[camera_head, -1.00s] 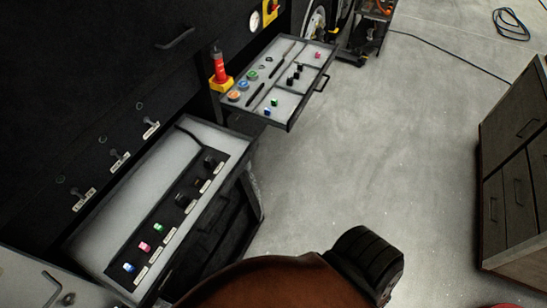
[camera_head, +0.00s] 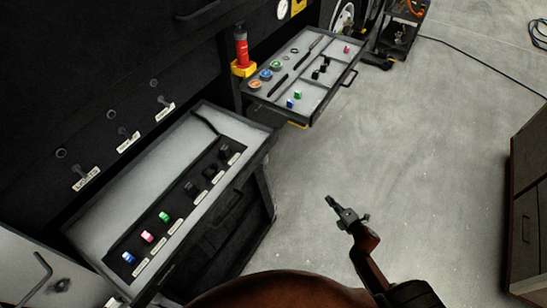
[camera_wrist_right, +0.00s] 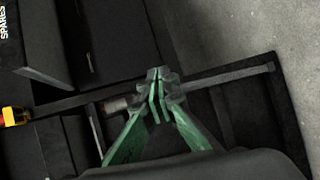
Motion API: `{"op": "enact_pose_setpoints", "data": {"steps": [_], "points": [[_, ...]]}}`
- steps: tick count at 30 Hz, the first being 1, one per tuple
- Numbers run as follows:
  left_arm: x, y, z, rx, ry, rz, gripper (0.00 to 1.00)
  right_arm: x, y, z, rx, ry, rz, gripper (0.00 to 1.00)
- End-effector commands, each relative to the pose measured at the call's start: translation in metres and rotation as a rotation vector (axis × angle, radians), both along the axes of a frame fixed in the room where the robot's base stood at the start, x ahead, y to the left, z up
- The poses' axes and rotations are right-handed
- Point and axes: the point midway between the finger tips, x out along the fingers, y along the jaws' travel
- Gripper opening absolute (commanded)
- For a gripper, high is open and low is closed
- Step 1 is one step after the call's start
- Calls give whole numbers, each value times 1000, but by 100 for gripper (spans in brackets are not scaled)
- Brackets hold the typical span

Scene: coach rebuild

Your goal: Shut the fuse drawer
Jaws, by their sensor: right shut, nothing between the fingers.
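The fuse drawer (camera_head: 150,178) stands pulled out from the dark cabinet at the left in the head view. A dark strip in it holds a row of blue, pink, green and black fuses with white labels. My right gripper (camera_head: 336,206) is shut and empty, over the floor to the right of the drawer front, apart from it in the head view. In the right wrist view its green fingers (camera_wrist_right: 158,82) meet at the tips in front of dark furniture and a grey bar; I cannot tell how far off these are. My left gripper is not in view.
A second open drawer (camera_head: 328,85) with small parts in compartments juts out farther back. A red and yellow device (camera_head: 242,52) stands beside it. A cart (camera_head: 402,30) is behind, a wooden cabinet (camera_head: 528,200) at the right. The grey floor between is clear.

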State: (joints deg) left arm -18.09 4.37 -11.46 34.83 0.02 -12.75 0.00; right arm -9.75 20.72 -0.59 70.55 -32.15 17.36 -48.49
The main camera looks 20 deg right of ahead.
Motion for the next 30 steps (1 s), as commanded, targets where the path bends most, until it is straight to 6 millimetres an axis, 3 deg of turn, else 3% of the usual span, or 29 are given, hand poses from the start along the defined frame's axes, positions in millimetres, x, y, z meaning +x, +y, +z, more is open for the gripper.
{"op": "enact_pose_setpoints", "data": {"steps": [1, 3, 6, 9, 12, 17, 24, 30], "points": [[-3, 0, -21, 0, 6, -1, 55, 29, 8, 41, -168, -123, 125, 0], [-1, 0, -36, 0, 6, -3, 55, 54, 29, 105, -416, -290, 290, 0], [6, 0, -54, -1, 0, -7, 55, 66, 67, 179, -758, -510, 489, 0], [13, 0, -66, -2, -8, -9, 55, 63, 101, 225, -1024, -675, 624, 0], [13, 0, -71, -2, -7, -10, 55, 57, 121, 248, -1178, -768, 696, 0], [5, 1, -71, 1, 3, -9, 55, 60, 135, 260, -1250, -813, 724, 0], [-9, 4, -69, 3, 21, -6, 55, 94, 160, 261, -1244, -812, 721, 0], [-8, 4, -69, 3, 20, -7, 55, 127, 185, 260, -1243, -810, 720, 0]]}}
